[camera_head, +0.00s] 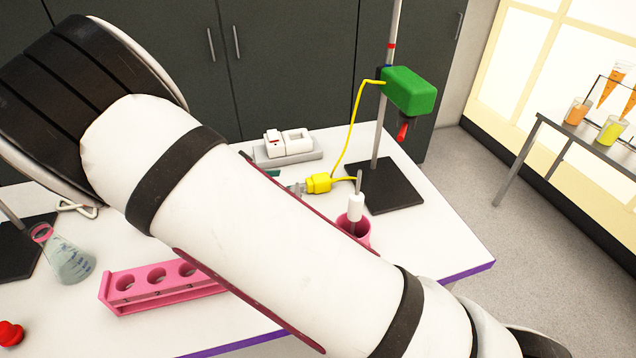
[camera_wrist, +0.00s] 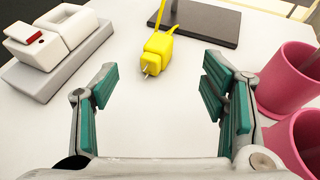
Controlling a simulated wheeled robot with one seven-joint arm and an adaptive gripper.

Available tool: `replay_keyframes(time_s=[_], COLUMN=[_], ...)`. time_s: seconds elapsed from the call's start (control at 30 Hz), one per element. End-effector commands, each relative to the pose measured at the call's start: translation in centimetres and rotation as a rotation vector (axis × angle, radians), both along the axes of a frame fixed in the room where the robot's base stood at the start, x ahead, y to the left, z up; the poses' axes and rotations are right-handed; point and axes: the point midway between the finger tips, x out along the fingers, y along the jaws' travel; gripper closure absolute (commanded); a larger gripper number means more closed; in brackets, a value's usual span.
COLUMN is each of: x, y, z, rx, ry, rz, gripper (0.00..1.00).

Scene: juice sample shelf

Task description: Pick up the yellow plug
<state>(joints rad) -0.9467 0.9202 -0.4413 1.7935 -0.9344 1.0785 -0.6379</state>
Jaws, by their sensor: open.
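The yellow plug (camera_head: 319,183) lies on the white table, with a yellow cord running up from it to a green box (camera_head: 408,91) on a stand. In the wrist view the plug (camera_wrist: 156,53) lies beyond my gripper's fingertips, near the middle of the gap, with its metal prongs pointing toward me. My gripper (camera_wrist: 157,90) is open and empty, with teal pads on both fingers. In the head view my arm hides most of the gripper; a grey fingertip part (camera_head: 297,188) shows close to the plug.
A white socket unit on a grey base (camera_head: 288,150) stands left of the plug in the wrist view. Pink cups (camera_wrist: 292,78) stand close by my right finger. The dark stand base (camera_head: 393,190) lies behind the plug. A pink rack (camera_head: 160,288) and flask (camera_head: 68,258) are at left.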

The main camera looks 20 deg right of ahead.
Motion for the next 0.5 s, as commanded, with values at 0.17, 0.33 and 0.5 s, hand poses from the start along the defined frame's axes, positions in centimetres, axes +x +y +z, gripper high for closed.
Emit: replay_keyframes(time_s=[0.17,0.33,0.5], x=[1.0,2.1,2.6], y=[-3.1,-5.4,-6.4], z=[-1.2,-2.3,-2.9], rx=[-0.001,0.0,0.002], ry=[0.0,0.0,-0.001], rz=[-0.007,-0.006,-0.004], gripper=[0.34,0.34,0.34])
